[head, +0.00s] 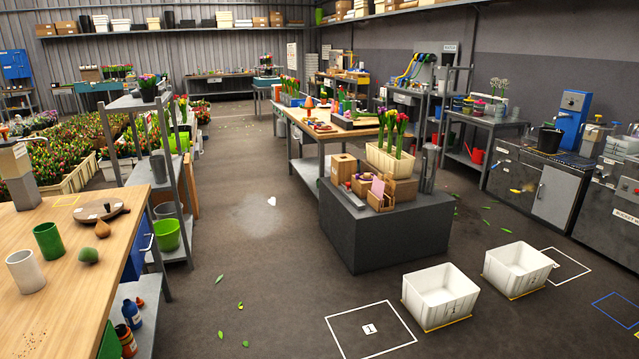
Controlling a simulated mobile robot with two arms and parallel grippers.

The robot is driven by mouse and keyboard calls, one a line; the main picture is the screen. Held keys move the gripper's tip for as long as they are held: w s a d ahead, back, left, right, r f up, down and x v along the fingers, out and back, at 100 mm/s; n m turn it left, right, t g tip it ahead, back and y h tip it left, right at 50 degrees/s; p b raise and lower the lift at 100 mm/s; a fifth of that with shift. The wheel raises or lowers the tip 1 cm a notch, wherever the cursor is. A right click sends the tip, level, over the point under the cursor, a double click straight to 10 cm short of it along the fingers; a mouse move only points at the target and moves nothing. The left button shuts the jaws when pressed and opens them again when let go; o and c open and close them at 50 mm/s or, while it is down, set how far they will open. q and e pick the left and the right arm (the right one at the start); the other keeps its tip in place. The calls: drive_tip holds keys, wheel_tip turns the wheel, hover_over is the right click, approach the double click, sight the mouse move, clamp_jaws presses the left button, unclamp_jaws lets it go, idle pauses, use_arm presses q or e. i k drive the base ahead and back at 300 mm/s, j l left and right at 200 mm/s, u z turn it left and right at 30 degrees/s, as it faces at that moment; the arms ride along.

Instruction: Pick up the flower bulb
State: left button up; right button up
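A small brown, pear-shaped flower bulb (102,230) stands on the wooden table (50,300) at the left. A dark green cup (48,241) is to its left. A round green, mossy-looking lump (88,256) lies just in front of it. Nothing touches the top of the bulb. Neither of my grippers shows in the head view, so I cannot see what they hold.
A white cup (25,271) stands near the table's left side. A grey shelf rack (150,150) stands behind the table. Two white crates (440,312) (517,284) sit on the floor at the right, near a dark grey block (385,235). The middle floor is mostly clear.

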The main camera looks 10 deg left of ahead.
sight(103, 230)
drive_tip(key=i+j+u, duration=0.15)
drive_tip(key=i+u, duration=0.6)
drive_tip(key=u, duration=0.15)
drive_tip(key=i+l+u, duration=0.15)
drive_tip(key=i+u, duration=0.3)
drive_tip(key=i+l+u, duration=0.25)
drive_tip(key=u, duration=0.2)
drive_tip(key=i+l+u, duration=0.45)
drive_tip(key=k+j, duration=0.1)
